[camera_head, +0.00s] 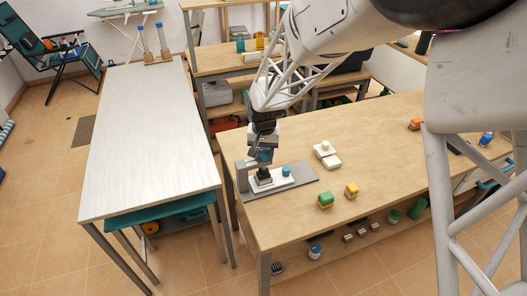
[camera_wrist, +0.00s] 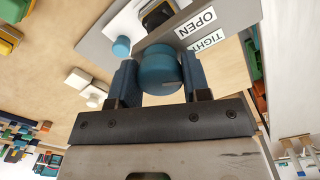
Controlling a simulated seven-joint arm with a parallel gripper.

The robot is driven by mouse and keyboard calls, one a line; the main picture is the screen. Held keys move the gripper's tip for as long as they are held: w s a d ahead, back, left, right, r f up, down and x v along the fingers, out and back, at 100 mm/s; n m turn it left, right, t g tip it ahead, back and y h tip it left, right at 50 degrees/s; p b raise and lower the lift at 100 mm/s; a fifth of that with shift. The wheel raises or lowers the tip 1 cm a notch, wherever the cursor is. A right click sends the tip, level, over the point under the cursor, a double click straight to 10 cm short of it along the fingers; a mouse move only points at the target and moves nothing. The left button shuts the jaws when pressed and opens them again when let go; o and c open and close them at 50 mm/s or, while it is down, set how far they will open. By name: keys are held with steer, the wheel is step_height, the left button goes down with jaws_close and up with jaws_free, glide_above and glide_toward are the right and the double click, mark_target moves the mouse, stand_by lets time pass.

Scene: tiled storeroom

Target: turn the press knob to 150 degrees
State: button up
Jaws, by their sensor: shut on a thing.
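The press (camera_head: 300,178) stands at the near left corner of the wooden table, with a grey base, a white plate and an upright grey panel. My gripper (camera_head: 264,157) points down over it. In the wrist view its two dark blue fingers (camera_wrist: 158,80) are shut on the round blue press knob (camera_wrist: 160,68), one on each side. "OPEN" and "TIGHT" labels (camera_wrist: 196,24) show beside the knob. A black part (camera_head: 264,175) sits under my gripper on the white plate. A smaller blue cylinder (camera_head: 286,171) stands on the plate to its right. The knob's angle cannot be read.
A pale table (camera_head: 150,130) stands to the left, mostly bare. Shelves stand behind.

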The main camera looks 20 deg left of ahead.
mark_target(264, 150)
steer(key=m, duration=0.6)
steer(key=shift+m, duration=0.3)
stand_by(0.4)
steer(key=o, duration=0.9)
steer(key=shift+r, duration=0.15)
step_height(264, 150, up, 7)
steer(key=shift+r, duration=0.3)
